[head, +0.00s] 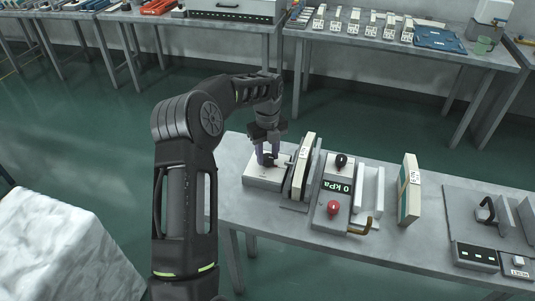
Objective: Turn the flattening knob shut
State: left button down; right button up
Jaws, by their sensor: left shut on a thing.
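My left gripper (270,157) reaches down over a low grey box (265,180) at the left end of the table. Its fingers are shut on a small dark knob (269,160) on top of that box; the fingers partly hide it. To the right, a grey unit (320,217) has a display (337,187) reading 0 kPa, a black knob (341,160) and a red knob (333,207). No label naming the flattening knob is readable. My right gripper is not in view.
Upright pale panels (304,165) stand close right of the box. Another panel (409,190) stands further right, beyond a grey bracket (369,190). A brass-coloured handle (362,228) juts from the unit's front. A switch box (474,256) sits at the right.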

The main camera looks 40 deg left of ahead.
aim_at(268, 157)
pick_arm(q)
jog(key=c, duration=0.9)
grip_release()
jog(key=shift+r, duration=0.1)
notch_tip(268, 157, up, 8)
jog(key=shift+f+b, duration=0.2)
jog(key=shift+b, duration=0.35)
